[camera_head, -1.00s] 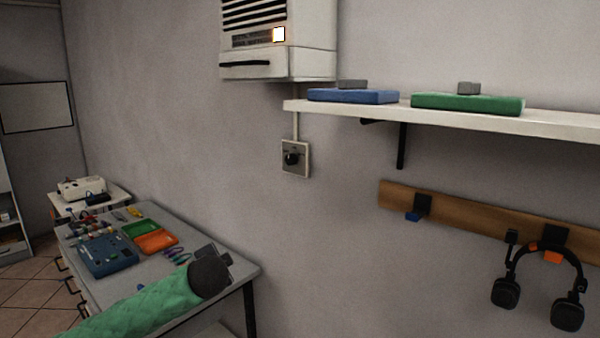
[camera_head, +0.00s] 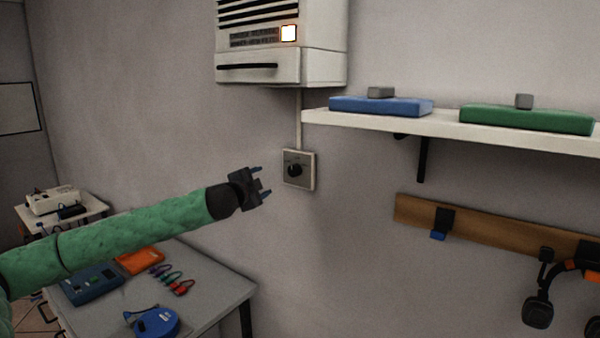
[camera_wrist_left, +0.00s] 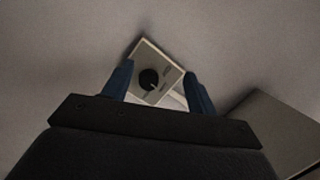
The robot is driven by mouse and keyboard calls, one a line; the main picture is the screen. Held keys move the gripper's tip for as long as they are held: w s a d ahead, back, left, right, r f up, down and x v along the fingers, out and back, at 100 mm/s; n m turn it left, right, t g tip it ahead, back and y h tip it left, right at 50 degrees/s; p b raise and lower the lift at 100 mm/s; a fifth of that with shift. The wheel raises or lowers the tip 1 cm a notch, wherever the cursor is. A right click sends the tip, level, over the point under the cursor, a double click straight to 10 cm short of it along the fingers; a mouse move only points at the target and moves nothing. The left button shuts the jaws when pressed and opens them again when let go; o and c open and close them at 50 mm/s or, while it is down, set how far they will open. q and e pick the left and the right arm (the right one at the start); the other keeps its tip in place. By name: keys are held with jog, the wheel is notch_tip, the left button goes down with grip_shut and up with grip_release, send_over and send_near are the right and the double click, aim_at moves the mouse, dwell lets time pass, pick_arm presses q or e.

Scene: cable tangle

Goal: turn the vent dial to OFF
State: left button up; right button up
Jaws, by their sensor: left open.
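The vent dial is a black knob (camera_head: 294,170) on a small pale square plate (camera_head: 309,180) fixed to the wall under the vent unit. Small marks on the plate are too blurred to read. In the left wrist view the knob (camera_wrist_left: 148,79) shows between my fingers, some way beyond them. My left gripper (camera_head: 264,181) is open and empty, just left of the plate and apart from it. It also shows in the left wrist view (camera_wrist_left: 158,85). The vent unit (camera_head: 282,68) above has a lit orange-white lamp (camera_head: 288,33). My right gripper is not in view.
A white shelf (camera_head: 460,132) with a blue box (camera_head: 380,106) and a green box (camera_head: 525,118) juts out right of the dial. Below it is a wooden rail (camera_head: 480,225) with headphones (camera_head: 545,300). A grey table (camera_head: 215,285) with tools stands lower left.

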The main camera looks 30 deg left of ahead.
aim_at(292, 172)
pick_arm(q)
jog(key=w+d+h+p, duration=0.1)
jog(key=w+d+r+m+h+p, duration=0.1)
jog(key=w+d, duration=0.1)
jog(key=w+d+r+t+h+p, duration=0.1)
jog(key=w, duration=0.1)
jog(key=shift+d+m+h, duration=0.3)
jog(key=w, duration=0.1)
jog(key=w+p, duration=0.2)
jog(key=shift+f, duration=0.25)
jog(key=shift+w+d+f, duration=0.1)
jog(key=shift+w, duration=0.1)
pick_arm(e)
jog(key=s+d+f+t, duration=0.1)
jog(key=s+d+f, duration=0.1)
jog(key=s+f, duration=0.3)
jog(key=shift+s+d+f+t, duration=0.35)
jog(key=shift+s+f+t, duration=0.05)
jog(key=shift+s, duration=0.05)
pick_arm(q)
jog(key=c, duration=1)
